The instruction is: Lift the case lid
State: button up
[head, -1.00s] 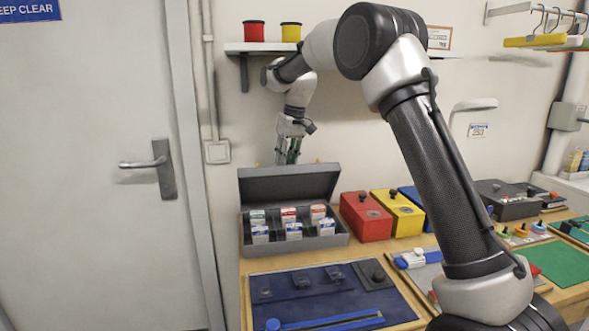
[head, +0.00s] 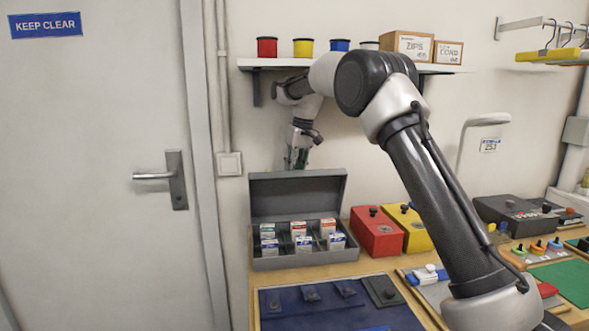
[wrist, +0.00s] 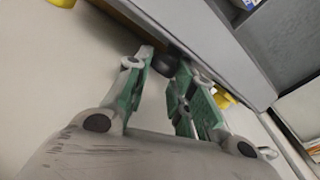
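The grey case (head: 305,260) stands on the wooden bench near the door, with several small labelled packets in its tray. Its lid (head: 290,195) is raised at the back, and I see its inner face. In the head view my gripper (head: 296,164) is at the lid's upper edge, pointing down, with its fingertips hidden behind the lid. In the wrist view, my gripper (wrist: 166,58) shows green-padded fingers apart, with a small dark round part between or just beyond them. The lid's grey panel (wrist: 235,55) lies along the right finger; I cannot tell whether they touch.
A red box (head: 376,238) and a yellow box (head: 416,232) stand right of the case. A blue mat (head: 335,313) lies in front. A shelf (head: 285,64) with spools and small cartons is above my gripper. The door (head: 100,200) is at left.

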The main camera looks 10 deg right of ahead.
jog(key=o, duration=0.5)
jog(key=shift+d+f, duration=0.5)
jog(key=shift+d, duration=0.1)
jog(key=shift+c, duration=0.2)
jog(key=shift+a+r, duration=0.1)
jog(key=shift+a, duration=0.05)
jog(key=shift+a+r, duration=0.15)
jog(key=shift+s, duration=0.1)
